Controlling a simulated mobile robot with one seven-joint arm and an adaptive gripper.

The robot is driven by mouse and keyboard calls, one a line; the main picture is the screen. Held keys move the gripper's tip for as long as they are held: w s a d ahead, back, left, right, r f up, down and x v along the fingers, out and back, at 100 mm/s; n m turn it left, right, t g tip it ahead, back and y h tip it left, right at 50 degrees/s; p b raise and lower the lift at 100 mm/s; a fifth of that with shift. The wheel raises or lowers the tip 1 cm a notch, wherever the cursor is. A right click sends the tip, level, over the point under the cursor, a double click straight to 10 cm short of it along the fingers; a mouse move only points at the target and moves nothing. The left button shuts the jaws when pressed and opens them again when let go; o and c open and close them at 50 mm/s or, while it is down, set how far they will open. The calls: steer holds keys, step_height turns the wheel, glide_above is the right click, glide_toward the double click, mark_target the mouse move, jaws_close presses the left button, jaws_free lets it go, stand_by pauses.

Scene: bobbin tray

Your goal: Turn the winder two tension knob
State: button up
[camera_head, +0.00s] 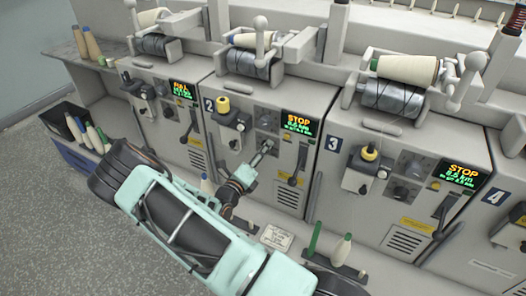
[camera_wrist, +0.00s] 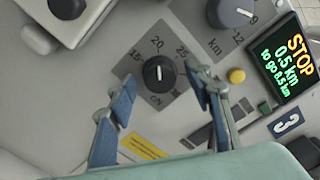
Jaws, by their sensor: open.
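The winder two tension knob (camera_wrist: 159,75) is a round black knob on a grey dial plate marked 15, 20, 25 and cN in the wrist view. Its pale mark appears to point towards 20. My gripper (camera_wrist: 160,84) is open, with its blue-grey fingers on the left and right of the knob in the picture. I see no contact, and the gap in depth is hard to judge.
A larger km knob (camera_wrist: 232,12) sits above right, near a yellow button (camera_wrist: 236,76) and the STOP screen (camera_wrist: 287,62). A lever (camera_head: 297,163) hangs right of my gripper in the head view. Winder three (camera_head: 400,215) stands to the right; cones stand on the lower ledge.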

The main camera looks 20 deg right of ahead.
steer(key=v, duration=1.1)
steer(key=shift+s+a, duration=0.2)
